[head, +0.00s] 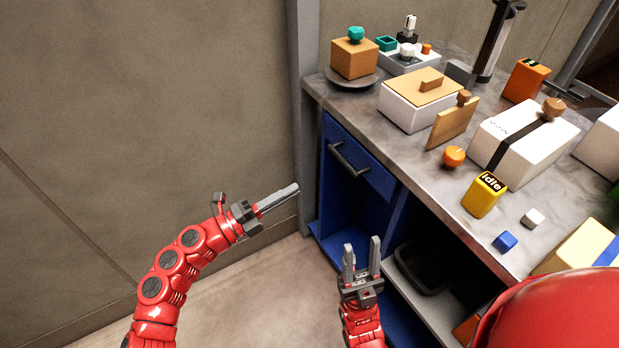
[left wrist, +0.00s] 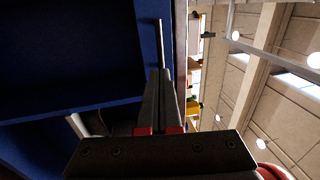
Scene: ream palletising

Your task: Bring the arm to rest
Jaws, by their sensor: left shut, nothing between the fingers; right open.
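My left gripper (head: 290,190) is at the end of the red arm coming in from the left in the head view. Its fingers are shut with nothing between them, and they point right toward the blue cabinet front. It also shows in the left wrist view (left wrist: 162,85), fingers together, with dark blue cabinet panels beside it. My right gripper (head: 361,255) is open and empty, its fingers pointing up in front of the cabinet's open shelves. Neither gripper visibly holds or touches anything.
A blue cabinet with a drawer (head: 358,155) and grey countertop (head: 400,165) stands at right. On top are a white box with a tan lid (head: 408,112), a yellow "idle" block (head: 484,196) and an orange knob (head: 453,156). A black bin (head: 425,268) sits below. Floor at left is clear.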

